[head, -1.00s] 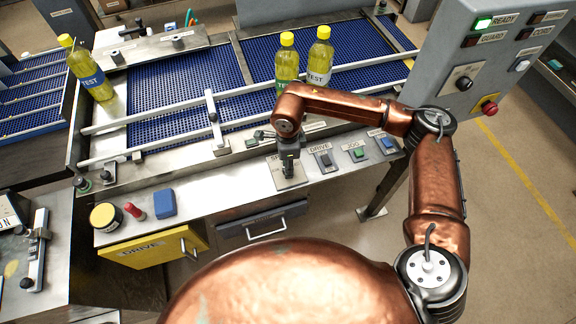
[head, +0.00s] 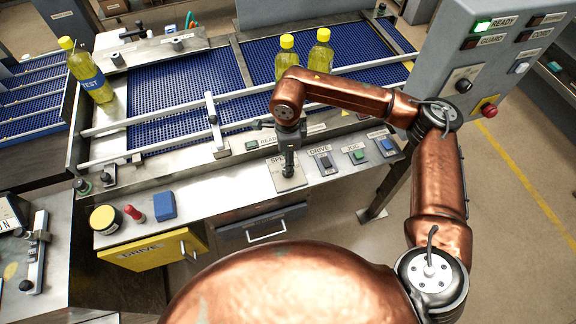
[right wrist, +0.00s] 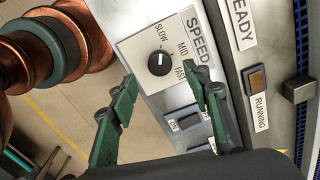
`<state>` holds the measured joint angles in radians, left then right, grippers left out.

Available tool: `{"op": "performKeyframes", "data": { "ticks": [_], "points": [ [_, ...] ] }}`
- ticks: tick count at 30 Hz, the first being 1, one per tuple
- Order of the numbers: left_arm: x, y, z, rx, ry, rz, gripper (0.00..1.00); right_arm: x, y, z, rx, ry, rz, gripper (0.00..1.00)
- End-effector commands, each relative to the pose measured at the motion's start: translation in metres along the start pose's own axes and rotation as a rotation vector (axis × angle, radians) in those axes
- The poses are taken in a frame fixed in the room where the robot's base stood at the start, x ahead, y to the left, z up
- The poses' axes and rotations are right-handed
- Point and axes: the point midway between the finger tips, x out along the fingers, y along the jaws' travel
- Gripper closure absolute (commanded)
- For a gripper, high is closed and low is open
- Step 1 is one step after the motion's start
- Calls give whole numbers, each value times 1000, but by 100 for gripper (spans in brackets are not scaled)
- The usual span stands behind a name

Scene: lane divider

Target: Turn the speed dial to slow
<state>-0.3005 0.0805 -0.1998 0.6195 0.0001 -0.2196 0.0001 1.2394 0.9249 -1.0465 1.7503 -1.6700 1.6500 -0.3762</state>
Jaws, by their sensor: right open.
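The speed dial (right wrist: 160,63) is a round black knob with a white mark, on a pale plate labelled SLOW, MID and FAST. In the right wrist view its white mark lies on the knob's upper part, on the SLOW label's side. My right gripper (right wrist: 162,77) has its two green fingers spread apart, one on either side of the dial in the picture, and holds nothing. In the head view my right gripper (head: 289,160) is over the SPEED plate (head: 290,183) and hides part of it. My left gripper is not in view.
DRIVE (head: 324,162), JOG and blue switches sit right of the SPEED plate. The conveyor (head: 170,100) behind carries yellow bottles (head: 323,50). A blue block (head: 165,204), red item (head: 133,213) and yellow-lidded jar (head: 104,218) stand at the counter's left. A grey control box (head: 490,60) stands right.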

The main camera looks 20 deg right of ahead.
Motion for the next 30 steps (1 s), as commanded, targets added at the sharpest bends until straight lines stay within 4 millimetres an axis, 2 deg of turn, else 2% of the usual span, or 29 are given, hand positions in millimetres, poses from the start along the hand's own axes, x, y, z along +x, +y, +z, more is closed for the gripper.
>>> {"op": "performKeyframes", "data": {
  "ticks": [1, 6, 12, 30],
  "points": [
    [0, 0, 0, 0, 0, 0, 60, -12, -1, 0, 0, -2, -4, 56],
    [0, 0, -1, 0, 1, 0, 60, -43, -1, 0, 1, -1, -3, 56],
    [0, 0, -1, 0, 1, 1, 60, -61, 0, 0, 1, 0, -1, 56],
    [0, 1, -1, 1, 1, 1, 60, -63, 0, 0, 0, 0, 0, 56]
  ]
}}
